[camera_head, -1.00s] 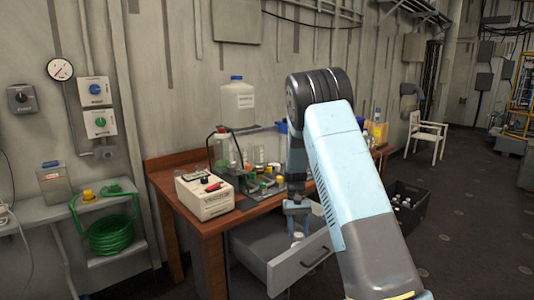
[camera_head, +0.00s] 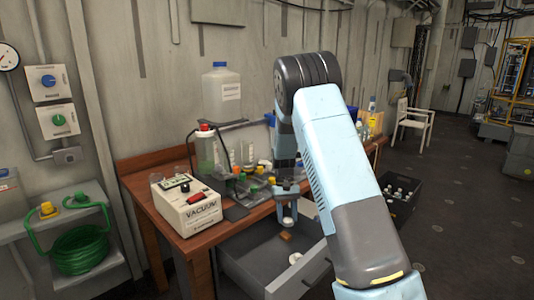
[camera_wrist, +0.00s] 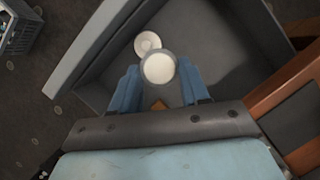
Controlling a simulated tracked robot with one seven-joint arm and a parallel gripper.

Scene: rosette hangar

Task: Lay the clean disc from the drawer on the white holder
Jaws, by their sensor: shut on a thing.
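My gripper (camera_head: 288,213) points down above the open grey drawer (camera_head: 307,283) in the head view. It is shut on a pale round disc (camera_head: 288,222), held clear of the drawer floor. In the wrist view the disc (camera_wrist: 158,68) sits between the two blue fingers, its pale face towards the camera. A second white round piece (camera_head: 295,258) lies in the drawer; it also shows in the wrist view (camera_wrist: 147,43), partly covered by the held disc. I cannot pick out the white holder for sure among the things on the bench.
The wooden bench (camera_head: 200,240) carries a vacuum pump box (camera_head: 187,203), a red-capped bottle (camera_head: 206,148) and crowded small labware. A small orange-brown piece (camera_head: 285,236) lies in the drawer. A black crate (camera_head: 402,200) with bottles stands on the floor to the right.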

